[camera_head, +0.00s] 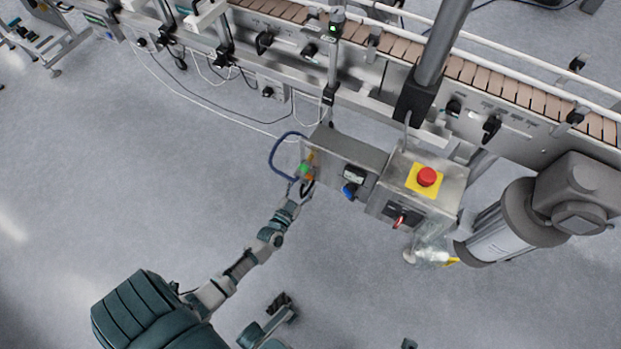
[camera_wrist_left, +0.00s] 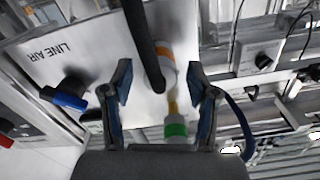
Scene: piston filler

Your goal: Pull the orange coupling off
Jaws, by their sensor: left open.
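The orange coupling (camera_wrist_left: 166,53) shows as an orange band on a pale round fitting on the front of the "LINE AIR" panel, partly hidden behind a black hose. In the head view, the coupling (camera_head: 309,177) is a small orange spot beside the green one. My left gripper (camera_wrist_left: 160,68) is open. Its fingers stand on either side of the hose and the orange band, with a gap to each side. In the head view, my left gripper (camera_head: 299,188) is just in front of the panel's left end. I do not make out my right gripper.
A green fitting (camera_wrist_left: 176,131) and a yellow one (camera_wrist_left: 172,101) sit close by. A blue hose (camera_head: 279,153) loops left of the panel. A blue knob (camera_head: 349,190) and a box with a red emergency button (camera_head: 427,176) are to the right. Open floor lies in front.

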